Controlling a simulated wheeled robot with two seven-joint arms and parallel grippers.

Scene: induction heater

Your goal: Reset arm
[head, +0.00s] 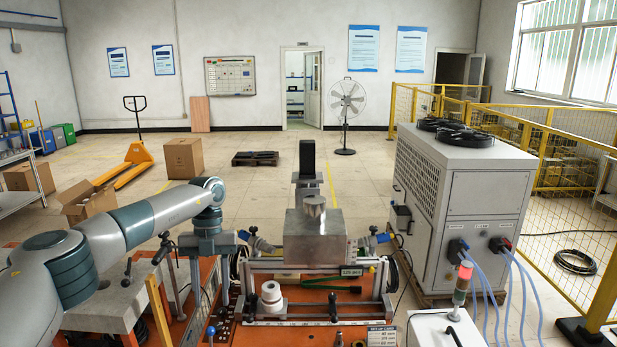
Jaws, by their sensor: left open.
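My left arm comes in from the left, bends at a rounded joint and drops to the wrist and left gripper (208,246). The gripper hangs just left of the induction heater station, above the orange bench. My right gripper is not in view.
A large grey cooling unit (458,205) with blue hoses stands at the right. A red signal lamp (463,283) on a white box is at the front right. A pale block (112,302) lies below my left arm. Cartons and a yellow pallet truck (125,168) are behind; the middle floor is open.

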